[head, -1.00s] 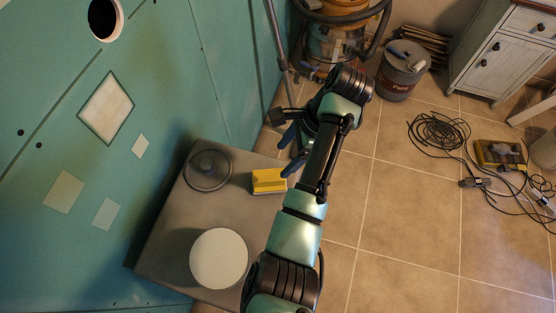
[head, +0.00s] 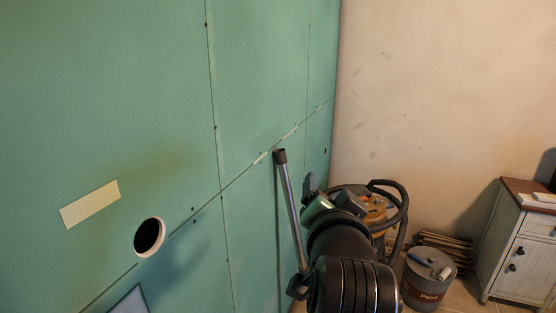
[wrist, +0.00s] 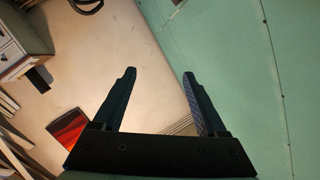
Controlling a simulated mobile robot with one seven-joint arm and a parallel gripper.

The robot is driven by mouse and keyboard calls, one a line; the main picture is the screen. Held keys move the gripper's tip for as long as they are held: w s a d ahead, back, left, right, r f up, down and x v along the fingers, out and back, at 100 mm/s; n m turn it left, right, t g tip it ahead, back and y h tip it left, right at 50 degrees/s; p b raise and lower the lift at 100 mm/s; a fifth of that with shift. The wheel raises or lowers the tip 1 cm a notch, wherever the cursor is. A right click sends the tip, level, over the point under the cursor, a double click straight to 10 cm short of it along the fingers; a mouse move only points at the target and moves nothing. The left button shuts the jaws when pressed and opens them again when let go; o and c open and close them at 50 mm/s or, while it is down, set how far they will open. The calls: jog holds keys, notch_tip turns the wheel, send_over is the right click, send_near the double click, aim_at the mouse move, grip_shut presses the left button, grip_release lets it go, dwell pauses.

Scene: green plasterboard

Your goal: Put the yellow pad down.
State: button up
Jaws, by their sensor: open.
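The yellow pad is not in view in either current frame. My gripper (wrist: 159,73) shows in the wrist view with its two dark fingers spread apart and nothing between them. Beyond the fingers are the pale wall and the green plasterboard (wrist: 235,60). In the head view my raised arm fills the lower middle, and my fingers cannot be made out clearly there.
The green plasterboard wall (head: 120,80) fills the left, with a round hole (head: 149,237) and a pale patch (head: 90,204). A vacuum cleaner (head: 375,208), a paint bucket (head: 428,280) and a white cabinet (head: 520,245) stand at the right. The grey table is out of view.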

jog(key=s+a+r+n+t, duration=0.2)
jog(key=s+r+t, duration=0.1)
jog(key=s+r, duration=0.3)
jog(key=s+a+r+n+t+y, duration=0.1)
jog(key=s+a+r+n+t, duration=0.2)
jog(key=s+r, duration=0.3)
jog(key=s+a+r+n+t, duration=0.3)
jog(key=s+r+t, duration=0.2)
jog(key=r, duration=0.9)
jog(key=shift+s+y, duration=0.3)
jog(key=shift+s, duration=0.75)
jog(key=shift+f, duration=0.15)
